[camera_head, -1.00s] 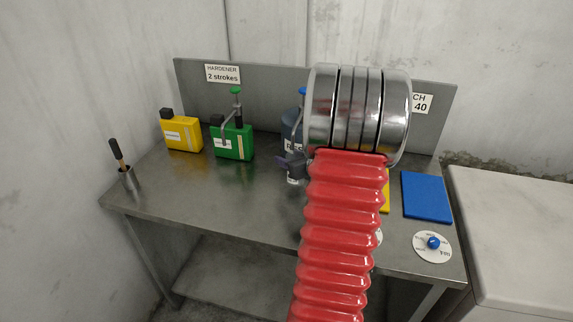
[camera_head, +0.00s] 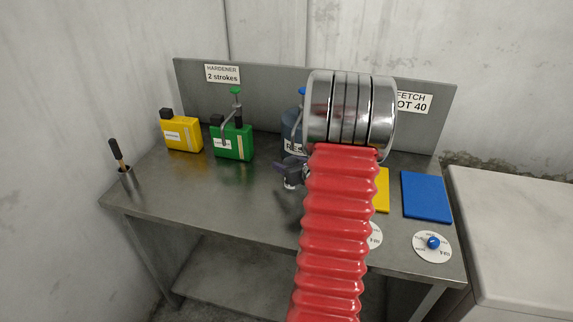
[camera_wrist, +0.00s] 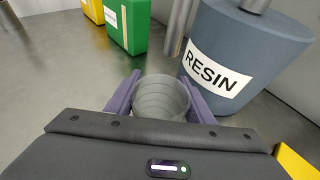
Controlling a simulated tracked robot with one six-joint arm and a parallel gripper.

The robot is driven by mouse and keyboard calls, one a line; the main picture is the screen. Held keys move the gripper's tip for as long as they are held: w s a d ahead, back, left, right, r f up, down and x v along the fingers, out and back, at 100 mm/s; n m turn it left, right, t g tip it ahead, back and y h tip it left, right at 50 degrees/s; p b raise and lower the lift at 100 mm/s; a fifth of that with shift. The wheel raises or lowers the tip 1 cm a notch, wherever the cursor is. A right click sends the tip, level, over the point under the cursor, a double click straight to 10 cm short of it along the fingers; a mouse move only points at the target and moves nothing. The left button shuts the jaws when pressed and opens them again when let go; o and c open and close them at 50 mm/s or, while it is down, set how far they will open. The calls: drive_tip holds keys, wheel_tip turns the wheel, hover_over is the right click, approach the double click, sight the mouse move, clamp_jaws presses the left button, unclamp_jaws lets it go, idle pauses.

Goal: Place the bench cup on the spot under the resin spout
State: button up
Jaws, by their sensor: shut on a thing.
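The clear bench cup (camera_wrist: 162,97) is between the purple fingers of my gripper (camera_wrist: 161,78) in the wrist view, and the gripper is shut on it. The dark blue-grey resin container (camera_wrist: 245,50) stands just beyond the cup to the right. A grey metal tube, seemingly the resin spout (camera_wrist: 178,28), comes down left of the container, beyond the cup. In the head view the resin container (camera_head: 291,143) is partly hidden behind my arm, and my gripper (camera_head: 288,170) shows only in part. The spot under the spout cannot be made out, nor the cup's height above the bench.
The green hardener container (camera_head: 232,142) and yellow container (camera_head: 182,134) stand left on the metal bench (camera_head: 190,205). A holder with a black-handled tool (camera_head: 127,178) is at the left edge.

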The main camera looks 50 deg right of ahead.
drive_tip(key=shift+f, duration=0.15)
drive_tip(key=o, duration=1)
drive_tip(key=shift+s+r, duration=0.1)
drive_tip(key=shift+r, duration=0.15)
drive_tip(key=v, duration=1.1)
drive_tip(key=shift+s+a, duration=0.2)
drive_tip(key=shift+s, duration=0.15)
